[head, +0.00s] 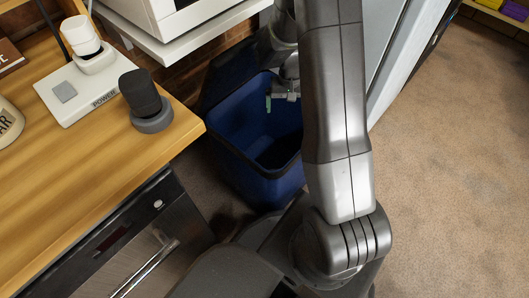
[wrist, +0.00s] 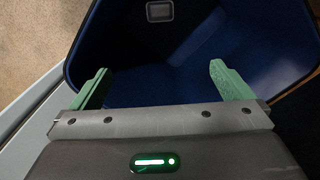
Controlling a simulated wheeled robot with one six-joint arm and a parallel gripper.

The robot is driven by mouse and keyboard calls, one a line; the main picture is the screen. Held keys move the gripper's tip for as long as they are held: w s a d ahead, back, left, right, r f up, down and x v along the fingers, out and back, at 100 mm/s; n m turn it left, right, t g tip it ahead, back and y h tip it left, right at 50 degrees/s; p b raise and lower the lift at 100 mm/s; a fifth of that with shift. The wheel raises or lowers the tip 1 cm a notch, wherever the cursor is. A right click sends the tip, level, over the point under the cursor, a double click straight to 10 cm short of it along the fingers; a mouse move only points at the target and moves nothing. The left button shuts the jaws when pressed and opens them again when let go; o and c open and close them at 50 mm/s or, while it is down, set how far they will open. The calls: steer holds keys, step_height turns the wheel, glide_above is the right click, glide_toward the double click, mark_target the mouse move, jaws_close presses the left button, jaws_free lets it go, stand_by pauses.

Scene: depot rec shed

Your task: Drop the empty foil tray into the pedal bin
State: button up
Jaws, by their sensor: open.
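The pedal bin (head: 268,190) is a blue tub with a dark rim, standing on the floor beside the wooden counter. Its dark lid stands raised at the back. In the wrist view its blue inside (wrist: 270,45) fills most of the picture. My gripper (head: 282,97) is over the bin's mouth, partly hidden by my arm. In the wrist view the green fingers of my gripper (wrist: 160,85) are wide apart with nothing between them. A small grey-rimmed rectangle (wrist: 159,11) shows inside the bin; I cannot tell whether it is the foil tray. No foil tray is clearly visible elsewhere.
The wooden counter (head: 60,195) at left holds a white power base (head: 70,98), a dark round-based device (head: 146,103) and part of a jar (head: 8,122). A white shelf (head: 190,42) is behind the bin. Open carpet (head: 455,170) lies at right.

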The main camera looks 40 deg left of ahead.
step_height(320, 180, up, 7)
steer(key=p, duration=0.1)
steer(key=shift+f, duration=0.2)
step_height(320, 180, down, 10)
steer(key=shift+b, duration=0.45)
stand_by(0.5)
steer(key=shift+f, duration=0.15)
